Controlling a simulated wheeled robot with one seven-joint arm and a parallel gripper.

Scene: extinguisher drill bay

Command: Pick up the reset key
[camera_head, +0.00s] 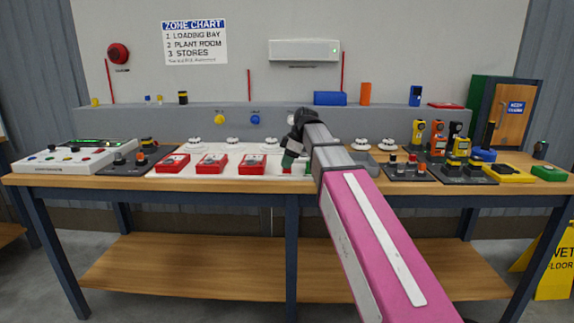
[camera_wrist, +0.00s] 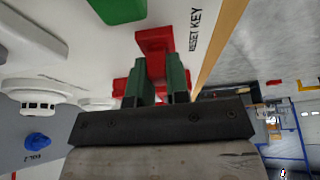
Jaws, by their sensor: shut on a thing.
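The red reset key (camera_wrist: 155,42) is between the two green fingers of my gripper (camera_wrist: 156,82) in the wrist view, beside the printed "RESET KEY" label (camera_wrist: 195,30). The fingers are shut on it, and its lower part is partly hidden between them. I cannot tell whether the key still touches the white board (camera_wrist: 75,45). In the head view, my gripper (camera_head: 290,160) is low over the white board near the middle of the bench, and my arm hides part of what lies behind it.
Red call-point boxes (camera_head: 211,163) stand left of my gripper, with white round detectors (camera_head: 232,143) behind. A green object (camera_wrist: 118,10) lies close to the key. Grey stations with handsets (camera_head: 437,137) stand at right. The lower shelf (camera_head: 190,272) is clear.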

